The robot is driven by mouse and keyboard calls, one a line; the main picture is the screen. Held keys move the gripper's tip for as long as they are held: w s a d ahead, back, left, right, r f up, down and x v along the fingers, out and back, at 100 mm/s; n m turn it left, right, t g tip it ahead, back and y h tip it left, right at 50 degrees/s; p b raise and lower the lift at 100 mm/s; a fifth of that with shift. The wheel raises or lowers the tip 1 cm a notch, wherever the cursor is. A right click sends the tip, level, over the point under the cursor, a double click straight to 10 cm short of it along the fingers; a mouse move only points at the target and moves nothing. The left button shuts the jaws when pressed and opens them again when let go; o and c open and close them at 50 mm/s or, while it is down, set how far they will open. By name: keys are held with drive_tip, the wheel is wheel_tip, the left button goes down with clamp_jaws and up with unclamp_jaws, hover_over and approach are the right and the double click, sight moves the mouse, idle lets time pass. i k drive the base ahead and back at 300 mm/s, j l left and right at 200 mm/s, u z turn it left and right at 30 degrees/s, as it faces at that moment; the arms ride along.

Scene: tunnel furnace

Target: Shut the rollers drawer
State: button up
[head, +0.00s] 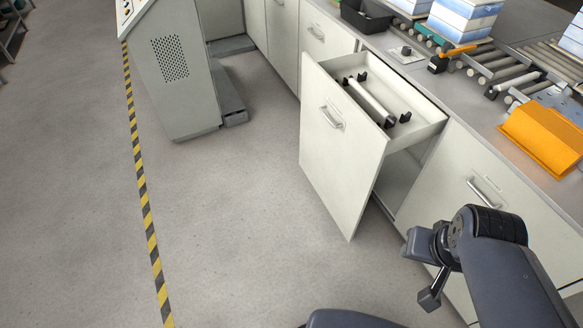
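The rollers drawer (338,165) is pulled out from the white counter, with its tall white front facing the left. A metal bar handle (331,118) is on the upper part of this front. Inside the open drawer lies a pale roller (369,102) among black holders. My gripper (431,297) hangs at the end of my dark arm at the lower right, to the right of the drawer and apart from it. Its fingers are too small and turned away to tell whether they are open.
A closed cabinet front with a handle (484,192) is right of the drawer. A grey console (176,70) stands at the left on the floor. The floor (240,230) in front of the drawer is clear.

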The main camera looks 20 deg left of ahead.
sight(343, 151)
drive_tip(key=u, duration=0.55)
drive_tip(key=i+l+u, duration=0.2)
drive_tip(key=i+u, duration=0.2)
drive_tip(key=i+l+u, duration=0.4)
